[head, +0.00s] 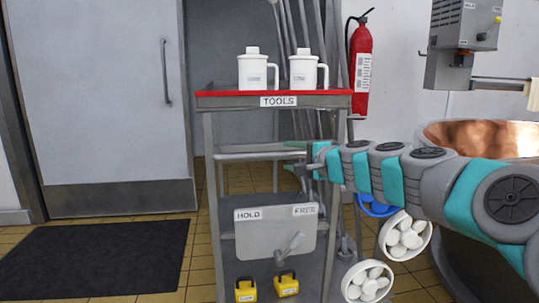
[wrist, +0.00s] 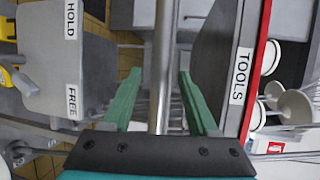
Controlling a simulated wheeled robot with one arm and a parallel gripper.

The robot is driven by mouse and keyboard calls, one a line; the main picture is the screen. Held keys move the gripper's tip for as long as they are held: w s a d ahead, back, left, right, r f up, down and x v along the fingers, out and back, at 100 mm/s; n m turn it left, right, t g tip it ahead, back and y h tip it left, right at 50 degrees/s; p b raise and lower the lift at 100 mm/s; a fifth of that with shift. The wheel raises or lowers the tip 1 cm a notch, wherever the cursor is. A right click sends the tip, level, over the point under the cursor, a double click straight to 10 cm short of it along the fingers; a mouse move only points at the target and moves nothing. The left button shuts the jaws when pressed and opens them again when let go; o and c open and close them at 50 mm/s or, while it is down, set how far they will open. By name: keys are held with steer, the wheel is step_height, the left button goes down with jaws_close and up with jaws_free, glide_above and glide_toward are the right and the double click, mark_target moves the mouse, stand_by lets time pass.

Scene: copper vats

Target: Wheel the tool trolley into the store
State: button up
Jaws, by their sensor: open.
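The tool trolley (head: 275,101) stands in front of me, with a red-edged top labelled TOOLS. A grey horizontal handle bar (head: 250,156) runs across it below the top. Lower down is a grey panel (head: 262,232) marked HOLD and FREE; its lever (head: 291,245) slants up to the right, towards FREE. My gripper (head: 300,158) is at the right part of the bar. In the wrist view my gripper (wrist: 160,88) is open, with the bar (wrist: 163,60) between its green fingers and a gap on both sides. The store is not labelled in view.
Two white jugs (head: 252,70) stand on the trolley top, and yellow items (head: 286,285) sit low on it. A grey door (head: 100,95) and dark mat (head: 95,260) are left.

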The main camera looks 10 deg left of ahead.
steer(key=shift+x, duration=3.3)
steer(key=shift+c, duration=0.2)
jaws_close()
steer(key=shift+s, duration=0.1)
